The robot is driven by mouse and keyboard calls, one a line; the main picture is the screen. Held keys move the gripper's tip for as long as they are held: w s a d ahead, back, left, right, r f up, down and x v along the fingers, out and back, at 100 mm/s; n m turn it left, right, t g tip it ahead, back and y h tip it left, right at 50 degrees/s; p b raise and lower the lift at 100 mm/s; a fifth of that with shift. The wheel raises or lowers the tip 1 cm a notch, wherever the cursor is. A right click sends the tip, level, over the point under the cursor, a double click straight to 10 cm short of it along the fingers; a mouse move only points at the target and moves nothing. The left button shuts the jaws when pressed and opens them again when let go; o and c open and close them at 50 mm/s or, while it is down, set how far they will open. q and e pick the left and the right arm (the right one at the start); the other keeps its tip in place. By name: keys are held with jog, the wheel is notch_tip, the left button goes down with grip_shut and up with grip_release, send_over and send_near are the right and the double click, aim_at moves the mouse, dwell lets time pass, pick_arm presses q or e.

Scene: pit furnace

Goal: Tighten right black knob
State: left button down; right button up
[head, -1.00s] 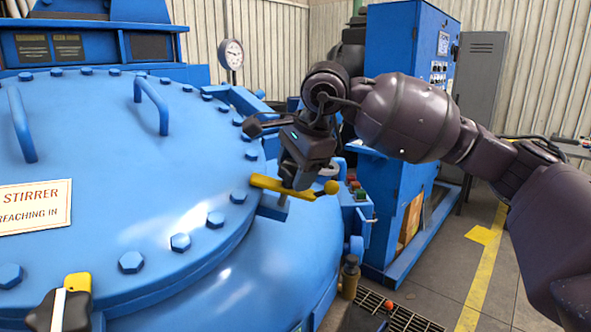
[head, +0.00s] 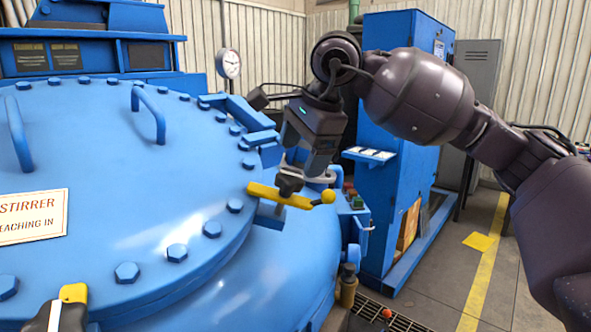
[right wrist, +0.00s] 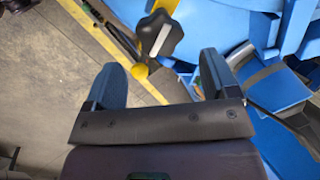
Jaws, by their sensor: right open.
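The right black knob (head: 289,184) sits on a yellow bar with a ball end (head: 327,197), at the right rim of the blue furnace lid (head: 120,185). In the right wrist view, the lobed black knob (right wrist: 160,37) has a white stripe and lies just beyond my fingertips. My right gripper (head: 308,166) is open and empty, just above and to the right of the knob, apart from it. In the right wrist view its two fingers (right wrist: 161,66) are spread wide. My left gripper is not in view.
A second black knob (head: 54,318) with a yellow part is at the lower left, cut off by the frame. Lid bolts, handles (head: 148,112) and a gauge (head: 228,64) are nearby. A blue cabinet (head: 400,190) stands behind my right arm.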

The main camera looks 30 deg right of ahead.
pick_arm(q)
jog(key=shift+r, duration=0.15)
pick_arm(e)
jog(key=v, duration=0.4)
jog(key=shift+s+r, duration=0.1)
jog(key=shift+r, duration=0.15)
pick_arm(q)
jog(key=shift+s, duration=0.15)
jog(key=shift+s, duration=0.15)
pick_arm(e)
jog(key=shift+s, duration=0.1)
